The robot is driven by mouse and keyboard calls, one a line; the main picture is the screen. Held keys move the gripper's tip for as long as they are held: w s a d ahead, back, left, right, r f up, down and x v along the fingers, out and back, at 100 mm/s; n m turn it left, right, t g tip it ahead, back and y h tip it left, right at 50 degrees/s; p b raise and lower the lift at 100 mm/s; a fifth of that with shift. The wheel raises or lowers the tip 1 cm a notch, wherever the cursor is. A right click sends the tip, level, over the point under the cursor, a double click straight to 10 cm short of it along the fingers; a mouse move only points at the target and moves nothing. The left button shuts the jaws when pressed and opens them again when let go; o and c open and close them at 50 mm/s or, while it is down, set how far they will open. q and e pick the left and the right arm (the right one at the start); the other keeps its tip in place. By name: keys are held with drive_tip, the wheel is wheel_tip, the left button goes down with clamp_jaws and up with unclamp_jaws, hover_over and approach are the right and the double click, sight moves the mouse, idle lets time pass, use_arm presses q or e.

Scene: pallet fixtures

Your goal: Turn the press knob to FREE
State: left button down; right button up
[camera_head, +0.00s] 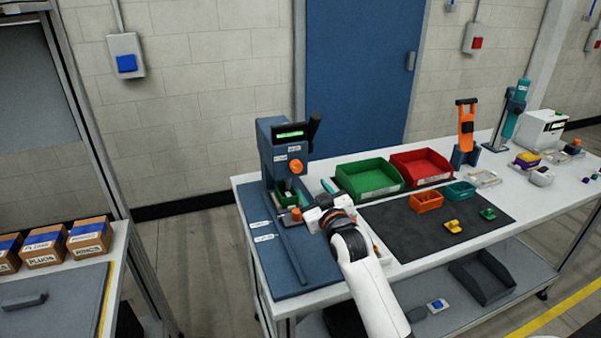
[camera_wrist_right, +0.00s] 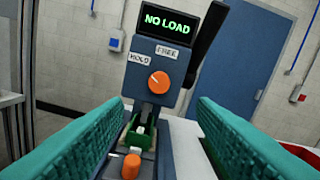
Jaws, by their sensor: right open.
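The press (camera_head: 270,145) is a dark blue machine at the left end of the workbench. Its orange knob (camera_wrist_right: 159,82) sits on the front panel below a screen reading NO LOAD, and also shows in the head view (camera_head: 296,167). The HOLD label (camera_wrist_right: 140,59) is at the knob's upper left and the FREE label (camera_wrist_right: 167,52) above it. The knob's pale mark appears to point up-left, towards HOLD. My right gripper (camera_wrist_right: 162,112) is open, its teal fingers apart on either side of the view, short of the knob and not touching it. My left gripper is not in view.
A black lever (camera_wrist_right: 205,45) stands at the press's right side. A second orange knob (camera_wrist_right: 131,166) and a green part (camera_wrist_right: 140,135) are low in front. Green (camera_head: 368,180) and red (camera_head: 420,167) bins stand to the right, behind a dark mat (camera_head: 400,235).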

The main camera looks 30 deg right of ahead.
sight(297, 170)
drive_tip(key=p+x, duration=0.1)
drive_tip(key=x, duration=0.9)
drive_tip(key=shift+a, duration=0.1)
drive_tip(key=c, duration=1)
drive_tip(key=shift+a+m+p, duration=0.1)
drive_tip(key=shift+m+p, duration=0.2)
drive_tip(key=shift+p, duration=0.05)
drive_tip(key=m+p, duration=0.1)
drive_tip(key=m, duration=0.4)
drive_tip(key=shift+m, duration=0.3)
drive_tip(key=m+p, duration=0.1)
drive_tip(key=m, duration=0.4)
drive_tip(key=shift+a+m, duration=0.15)
drive_tip(key=shift+m, duration=0.15)
